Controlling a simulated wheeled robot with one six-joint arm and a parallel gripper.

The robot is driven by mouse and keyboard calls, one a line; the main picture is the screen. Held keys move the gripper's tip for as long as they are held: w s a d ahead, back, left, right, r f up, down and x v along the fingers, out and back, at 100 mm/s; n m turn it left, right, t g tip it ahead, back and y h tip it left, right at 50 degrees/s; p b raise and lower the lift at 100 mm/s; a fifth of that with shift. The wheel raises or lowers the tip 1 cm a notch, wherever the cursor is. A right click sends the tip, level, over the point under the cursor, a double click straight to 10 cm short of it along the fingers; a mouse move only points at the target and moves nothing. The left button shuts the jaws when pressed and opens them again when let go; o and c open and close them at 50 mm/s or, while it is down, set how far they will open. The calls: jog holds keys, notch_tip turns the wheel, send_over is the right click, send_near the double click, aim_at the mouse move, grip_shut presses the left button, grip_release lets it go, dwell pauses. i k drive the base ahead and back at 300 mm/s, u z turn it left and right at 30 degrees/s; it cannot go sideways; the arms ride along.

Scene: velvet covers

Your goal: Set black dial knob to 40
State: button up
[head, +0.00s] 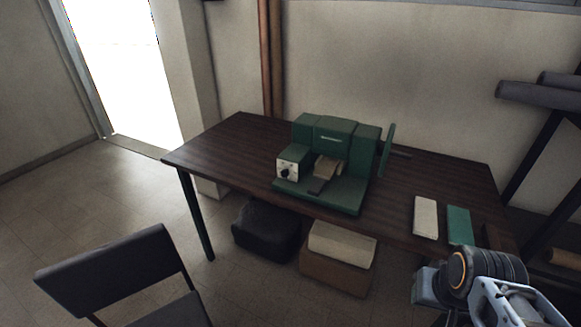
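The black dial knob (286,174) sits on a pale square plate (282,167) at the left front of a green machine (340,150). The machine stands on the dark wooden table (225,150). The knob is small in the head view, and I cannot read its setting or any numbers. Part of my arm shows at the lower right, well apart from the knob and the machine. I cannot make out my gripper's fingertips in this view.
A white piece (425,217) and a green piece (460,226) lie on the table's right part. A dark chair (108,268) stands at the lower left. A dark bundle (266,229) and boxes (335,270) sit under the table. Rolls (540,96) rest on a rack at right.

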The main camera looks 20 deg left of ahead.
aim_at(284, 172)
jog(key=i, duration=0.4)
jog(key=u, duration=2.7)
jog(key=i, duration=0.5)
jog(key=u, duration=0.05)
